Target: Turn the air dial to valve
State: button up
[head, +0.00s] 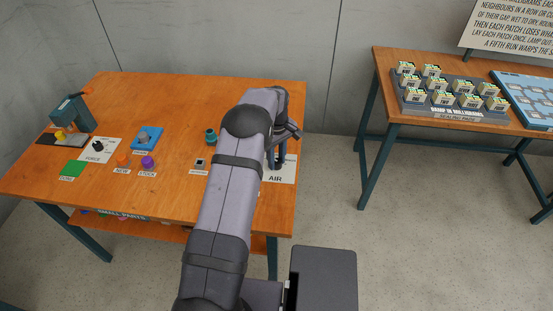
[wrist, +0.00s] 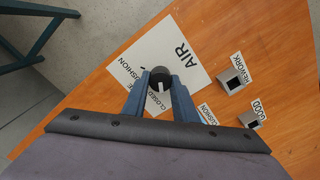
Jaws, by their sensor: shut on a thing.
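The air dial (wrist: 160,75) is a dark round knob on a white card (wrist: 187,58) lettered AIR. In the wrist view my gripper (wrist: 160,84) has one blue-grey finger on each side of the dial and is shut on it. A pale mark shows on the dial between the fingers, near the word CLOSED. The word CUSHION shows on the card's left side. I cannot read a valve label; the fingers cover part of the card. In the head view the AIR card (head: 281,175) lies at the table's right edge, and my arm hides the dial.
The orange table (head: 180,100) also holds a FORCE dial (head: 98,146), a green pad (head: 73,168) and a purple button (head: 148,162). A second table (head: 400,55) with white blocks stands apart.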

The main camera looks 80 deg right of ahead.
jog(key=m+b, duration=0.1)
jog(key=m, duration=1)
jog(key=shift+s+d+m, duration=0.1)
jog(key=shift+s+m, duration=0.05)
jog(key=shift+m, duration=0.25)
jog(key=shift+r, duration=0.1)
dwell(0.5)
jog(key=o, duration=1)
jog(key=shift+o, duration=0.2)
